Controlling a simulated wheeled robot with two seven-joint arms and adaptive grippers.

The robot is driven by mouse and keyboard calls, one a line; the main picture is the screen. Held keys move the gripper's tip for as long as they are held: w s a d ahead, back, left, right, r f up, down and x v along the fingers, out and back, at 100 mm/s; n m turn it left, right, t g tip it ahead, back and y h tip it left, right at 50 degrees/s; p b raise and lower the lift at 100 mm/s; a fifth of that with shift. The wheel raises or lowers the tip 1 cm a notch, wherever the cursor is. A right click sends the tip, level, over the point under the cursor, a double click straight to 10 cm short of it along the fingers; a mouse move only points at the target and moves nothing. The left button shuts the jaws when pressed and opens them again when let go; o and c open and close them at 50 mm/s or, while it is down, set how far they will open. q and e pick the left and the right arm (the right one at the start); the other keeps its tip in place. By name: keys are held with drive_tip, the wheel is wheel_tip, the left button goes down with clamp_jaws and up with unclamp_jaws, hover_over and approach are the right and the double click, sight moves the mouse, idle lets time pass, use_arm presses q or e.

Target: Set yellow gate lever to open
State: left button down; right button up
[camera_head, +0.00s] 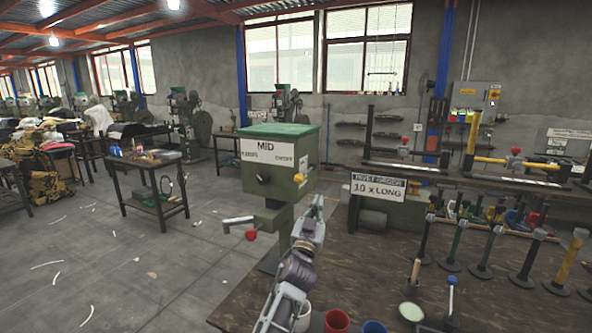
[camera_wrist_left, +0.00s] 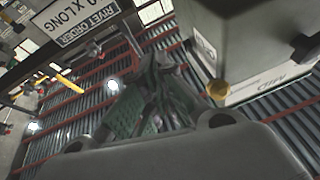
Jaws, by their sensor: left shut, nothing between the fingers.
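My left gripper (camera_head: 317,203) is shut and empty, pointing up just right of the press column and below the press head. In the left wrist view its fingers (camera_wrist_left: 155,88) are left of the yellow knob and apart from it. My right gripper is not in view.
A crank with a red ball (camera_head: 250,234) sticks out left of the press. A sign reading 10 x LONG (camera_head: 378,188) stands on the workbench (camera_head: 375,260). Red (camera_head: 337,321) and blue (camera_head: 374,327) cups are at the bottom.

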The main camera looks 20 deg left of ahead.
sight(296, 179)
use_arm(q)
drive_tip(key=s+a+r+m+t+h+p, duration=0.2)
drive_tip(key=s+a+r, duration=0.1)
drive_tip(key=s, duration=0.3)
drive_tip(key=s+a+r+m+t+h+p, duration=0.2)
drive_tip(key=s+a+r+h+p, duration=0.1)
drive_tip(key=s, duration=0.2)
drive_tip(key=shift+s+r, duration=0.15)
drive_tip(key=shift+s, duration=0.2)
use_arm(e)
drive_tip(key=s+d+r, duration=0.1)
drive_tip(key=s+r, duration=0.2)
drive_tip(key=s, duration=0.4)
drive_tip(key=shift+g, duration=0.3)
use_arm(q)
drive_tip(key=shift+w+r, duration=0.1)
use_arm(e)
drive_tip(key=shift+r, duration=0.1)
